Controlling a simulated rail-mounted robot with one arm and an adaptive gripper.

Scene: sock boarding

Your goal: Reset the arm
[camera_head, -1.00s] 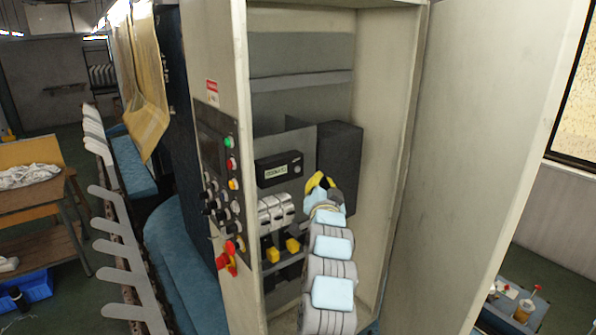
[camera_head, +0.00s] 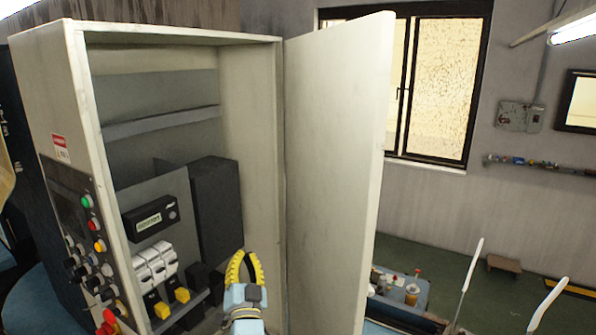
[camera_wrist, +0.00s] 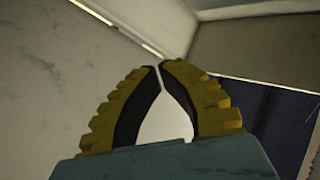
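My gripper (camera_head: 244,268) has yellow ribbed fingers and a light blue body. In the head view it is at the lower middle, in front of the open electrical cabinet (camera_head: 188,40). In the wrist view the fingertips of my gripper (camera_wrist: 160,66) are close together at the top, with a small slit between them and an empty, rounded gap lower down. Nothing shows between the fingers. Much of my arm is below the head view.
The cabinet door (camera_head: 335,150) stands open to the right of my gripper. A black box (camera_head: 218,205), white breakers (camera_head: 155,265) and a control panel (camera_head: 85,240) with knobs are at the cabinet. A cart (camera_head: 400,290) with bottles stands beyond the door.

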